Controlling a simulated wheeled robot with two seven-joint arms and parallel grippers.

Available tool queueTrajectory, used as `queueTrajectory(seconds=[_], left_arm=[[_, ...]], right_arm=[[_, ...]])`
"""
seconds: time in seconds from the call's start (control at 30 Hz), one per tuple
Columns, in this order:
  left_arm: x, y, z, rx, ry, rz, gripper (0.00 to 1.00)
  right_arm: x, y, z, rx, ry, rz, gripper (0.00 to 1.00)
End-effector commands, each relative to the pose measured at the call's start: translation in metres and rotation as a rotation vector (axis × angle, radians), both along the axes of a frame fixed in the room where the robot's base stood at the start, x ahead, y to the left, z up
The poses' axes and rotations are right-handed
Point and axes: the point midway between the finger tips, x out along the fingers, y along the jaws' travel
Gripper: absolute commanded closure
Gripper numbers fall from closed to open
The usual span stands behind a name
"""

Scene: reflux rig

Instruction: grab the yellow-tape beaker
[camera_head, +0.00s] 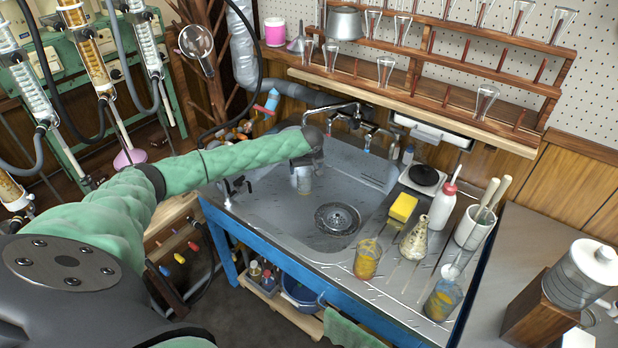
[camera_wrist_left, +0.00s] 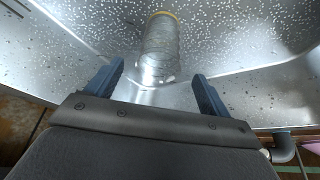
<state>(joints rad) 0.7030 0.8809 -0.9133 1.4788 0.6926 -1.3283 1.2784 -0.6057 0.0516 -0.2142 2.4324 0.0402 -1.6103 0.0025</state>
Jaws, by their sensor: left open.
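A clear glass beaker with a yellow band at its far end (camera_wrist_left: 162,50) is in the metal sink, straight ahead of my left gripper in the left wrist view. My left gripper (camera_wrist_left: 158,72) is open. Its two blue-grey fingers are spread to either side of the beaker's near end, and nothing is held. Whether the fingers reach around the glass, I cannot tell. In the head view my left arm reaches over the sink (camera_head: 270,212), and a greyish glassy shape (camera_head: 303,182) shows just below its wrist. My right gripper is not in view.
Right of the sink, the drainboard holds a yellow sponge (camera_head: 403,207), a flask (camera_head: 415,240), two beakers with yellowish contents (camera_head: 367,262) (camera_head: 442,300) and a white bottle (camera_head: 442,208). A tap (camera_head: 345,110) stands behind the sink. The basin around the drain (camera_head: 337,218) is clear.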

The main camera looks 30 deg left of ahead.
Motion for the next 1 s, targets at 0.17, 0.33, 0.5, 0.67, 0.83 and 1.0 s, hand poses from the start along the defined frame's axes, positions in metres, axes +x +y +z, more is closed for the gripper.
queueTrajectory(seconds=[0.17,0.33,0.5,0.67,0.83,1.0], left_arm=[[0.005,0.004,-0.016,0.001,0.001,0.0,0.19],[0.01,0.008,-0.029,0.001,0.001,0.001,0.19],[0.017,0.014,-0.052,0.0,0.002,0.002,0.19],[0.02,0.017,-0.064,0.0,0.0,0.001,0.19],[0.021,0.017,-0.066,0.0,0.0,0.0,0.19],[0.021,0.017,-0.065,0.0,0.0,0.0,0.37]], right_arm=[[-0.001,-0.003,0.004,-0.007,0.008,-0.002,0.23],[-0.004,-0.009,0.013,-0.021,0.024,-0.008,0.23],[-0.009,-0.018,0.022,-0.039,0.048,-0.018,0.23],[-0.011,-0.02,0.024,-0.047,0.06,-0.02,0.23],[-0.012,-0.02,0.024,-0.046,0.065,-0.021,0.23],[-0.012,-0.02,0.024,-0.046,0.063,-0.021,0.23]])
